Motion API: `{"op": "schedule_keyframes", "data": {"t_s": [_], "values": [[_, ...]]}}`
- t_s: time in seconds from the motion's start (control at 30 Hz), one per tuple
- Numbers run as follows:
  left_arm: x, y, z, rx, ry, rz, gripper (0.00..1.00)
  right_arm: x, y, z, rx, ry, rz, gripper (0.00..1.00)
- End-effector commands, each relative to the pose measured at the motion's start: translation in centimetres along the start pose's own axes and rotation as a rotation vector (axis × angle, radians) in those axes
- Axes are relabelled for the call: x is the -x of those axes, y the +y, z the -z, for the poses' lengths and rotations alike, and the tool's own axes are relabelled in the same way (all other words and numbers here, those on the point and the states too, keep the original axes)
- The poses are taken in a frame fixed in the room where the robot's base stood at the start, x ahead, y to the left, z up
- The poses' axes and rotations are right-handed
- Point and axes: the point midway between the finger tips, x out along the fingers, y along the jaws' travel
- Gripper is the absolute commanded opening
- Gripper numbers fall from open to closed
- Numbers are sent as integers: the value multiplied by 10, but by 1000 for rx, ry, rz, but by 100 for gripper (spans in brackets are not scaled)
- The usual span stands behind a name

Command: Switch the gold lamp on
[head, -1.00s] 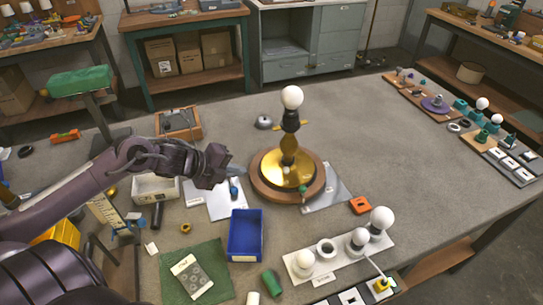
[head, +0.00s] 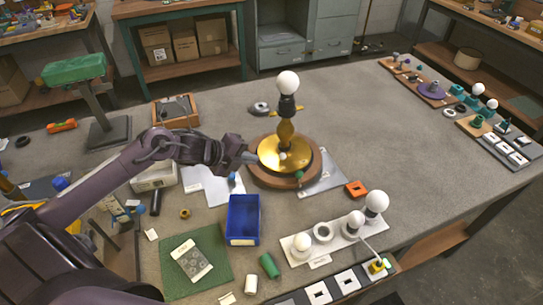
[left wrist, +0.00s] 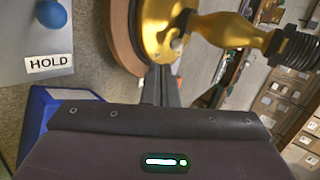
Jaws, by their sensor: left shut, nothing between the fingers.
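The gold lamp (head: 285,132) stands upright on a round wooden stand (head: 253,172), with a black socket and a white bulb (head: 287,82) on top. I cannot tell whether the bulb is lit. A small pale knob (head: 283,156) sits on its gold dish; it shows in the left wrist view (left wrist: 177,45). My left gripper (head: 252,158) is shut and empty, its tips at the left edge of the dish. In the left wrist view the fingers (left wrist: 165,82) point toward the dish, just below the knob; I cannot tell whether they touch. My right gripper is out of view.
A blue bin (head: 243,240) stands in front of the lamp. A white board with bulbs (head: 334,240) lies front right, an orange block (head: 356,189) behind it. A green-tipped piece (head: 300,176) is at the stand's front.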

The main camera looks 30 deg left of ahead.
Motion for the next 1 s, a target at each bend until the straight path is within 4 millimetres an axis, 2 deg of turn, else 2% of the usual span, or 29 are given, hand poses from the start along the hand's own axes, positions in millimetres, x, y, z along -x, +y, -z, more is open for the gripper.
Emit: {"op": "schedule_keyframes", "data": {"t_s": [0.2,0.43,0.63,1.0], "values": [[-42,-3,1,4,3,3,0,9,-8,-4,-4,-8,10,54],[-68,-16,1,3,2,2,0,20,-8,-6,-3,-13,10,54],[-78,-18,1,0,2,-2,0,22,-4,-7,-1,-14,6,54],[-78,-18,1,2,-1,-2,0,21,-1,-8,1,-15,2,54]]}}
